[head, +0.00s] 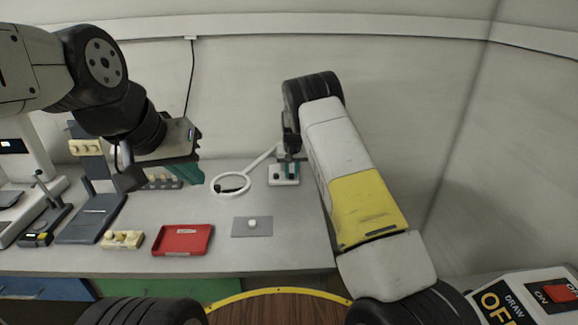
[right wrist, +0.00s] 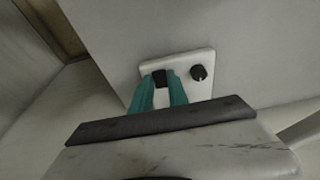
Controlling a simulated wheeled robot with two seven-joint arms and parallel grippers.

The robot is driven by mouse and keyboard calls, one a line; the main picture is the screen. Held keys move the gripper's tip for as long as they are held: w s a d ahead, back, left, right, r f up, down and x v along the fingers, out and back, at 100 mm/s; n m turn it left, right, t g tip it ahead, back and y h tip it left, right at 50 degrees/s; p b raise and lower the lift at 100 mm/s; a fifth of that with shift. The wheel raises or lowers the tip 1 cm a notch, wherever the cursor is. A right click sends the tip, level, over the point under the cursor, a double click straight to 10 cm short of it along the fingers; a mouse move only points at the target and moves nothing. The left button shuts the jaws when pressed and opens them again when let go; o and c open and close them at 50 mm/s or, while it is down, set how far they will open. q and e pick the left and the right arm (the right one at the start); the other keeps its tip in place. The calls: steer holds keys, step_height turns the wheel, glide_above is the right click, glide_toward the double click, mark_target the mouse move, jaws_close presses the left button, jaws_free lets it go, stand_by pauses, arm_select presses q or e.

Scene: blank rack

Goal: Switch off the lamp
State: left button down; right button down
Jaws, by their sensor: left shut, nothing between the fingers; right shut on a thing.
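The lamp has a white ring head (head: 231,192), an arm, and a white base (head: 284,181) at the back of the table. The base also shows in the right wrist view (right wrist: 185,63), with a black switch (right wrist: 160,78) and a round black knob (right wrist: 198,73). My right gripper (head: 287,168) is down at the base. In the right wrist view its teal fingers (right wrist: 160,90) are shut on the black switch, and the knob is just to their right. I cannot tell whether the ring is lit. My left gripper (head: 194,177) is shut and empty, above the table left of the ring.
A dark stand (head: 90,218) is at left. A box with a red switch (head: 545,294) is at lower right.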

steer(key=c, duration=1.3)
jaws_free()
steer(key=shift+r, duration=0.1)
steer(key=v, duration=0.7)
steer(key=shift+s+r, duration=0.15)
steer(key=shift+r, duration=0.1)
